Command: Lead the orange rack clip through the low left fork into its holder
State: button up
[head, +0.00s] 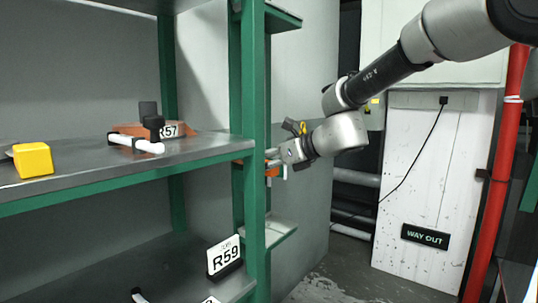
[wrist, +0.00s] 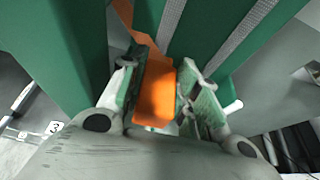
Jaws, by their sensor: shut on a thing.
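My gripper (head: 274,163) is beside the green rack post in the head view, with its fingertips next to the post. It is shut on the orange rack clip (wrist: 155,92), which lies between the two fingers in the wrist view. In the head view a bit of the clip (head: 272,172) shows beside the post. In the wrist view an orange strip runs from the clip to the top left along green rack metal. Two grey woven bands (wrist: 236,36) run across the green metal ahead. I cannot make out the low left fork or the holder.
The green post (head: 252,110) stands directly left of my gripper. The upper shelf (head: 90,170) bears a yellow block (head: 33,160), a white-ended rod (head: 148,146) and an R57 sign (head: 171,130). An R59 sign (head: 224,256) stands below. A red pipe (head: 497,170) is at right.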

jog(key=shift+s+f, duration=0.15)
jog(key=shift+f, duration=9.2)
jog(key=o, duration=1.1)
jog(key=shift+a, duration=0.1)
